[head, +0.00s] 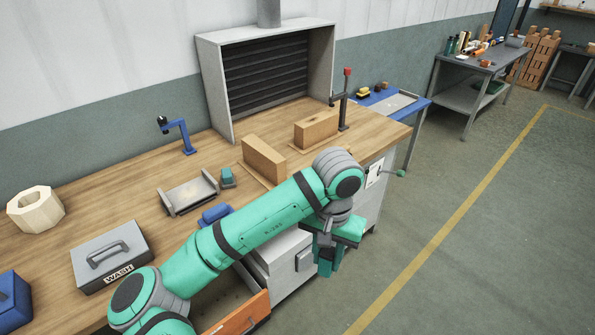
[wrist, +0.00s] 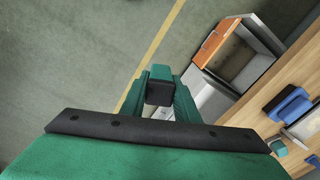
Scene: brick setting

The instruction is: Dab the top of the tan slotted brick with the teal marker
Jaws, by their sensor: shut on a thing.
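The tan slotted brick (head: 316,130) stands on a thin board at the back of the wooden bench, with a dark slot in its top. My gripper (head: 326,262) hangs over the floor beyond the bench's front edge, apart from the brick and in front of it. In the wrist view my gripper (wrist: 160,100) is shut on a blocky teal thing with a dark end, which looks like the teal marker (wrist: 160,75). My fingers hide part of it. The brick is not in the wrist view.
A plain tan brick (head: 264,160) stands left of the slotted one. A red-topped post (head: 345,100) stands to its right. A grey tray (head: 188,194), small teal block (head: 227,178) and grey WASH box (head: 112,255) are on the bench. An orange-fronted drawer (head: 240,315) is open.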

